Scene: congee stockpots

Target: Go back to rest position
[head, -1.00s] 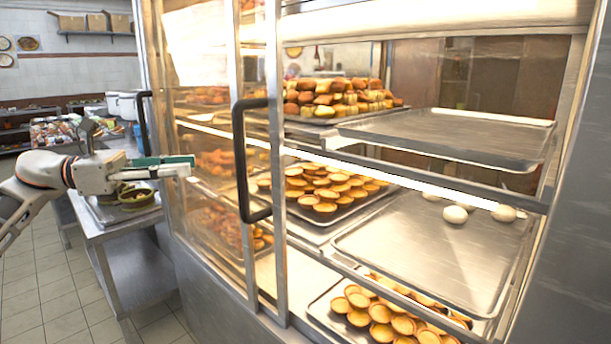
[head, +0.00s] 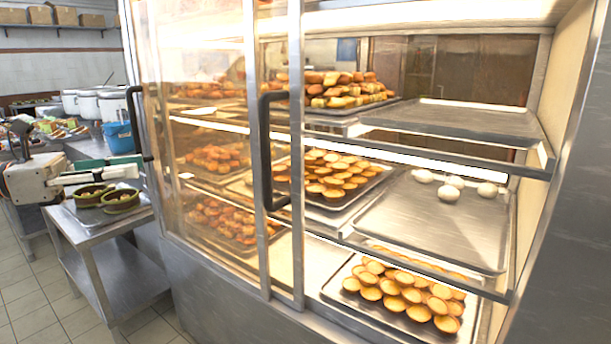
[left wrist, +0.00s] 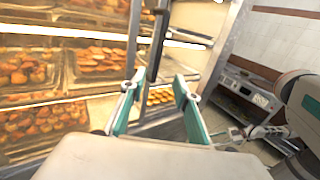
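My left gripper (head: 108,171) is at the left of the head view, in front of the glass display cabinet's left end and above a small steel table. In the left wrist view (left wrist: 158,108) its two green-padded fingers stand apart with nothing between them. A dark cabinet handle (left wrist: 158,45) shows beyond the fingers, apart from them. White arm parts of mine show at the right edge of the left wrist view.
The cabinet's right side is open, with a dark door handle (head: 268,150) at its middle. White buns (head: 448,193) lie on a tray inside, near several pastries. Green bowls (head: 120,200) stand on the steel table (head: 95,238). White pots (head: 113,104) stand behind.

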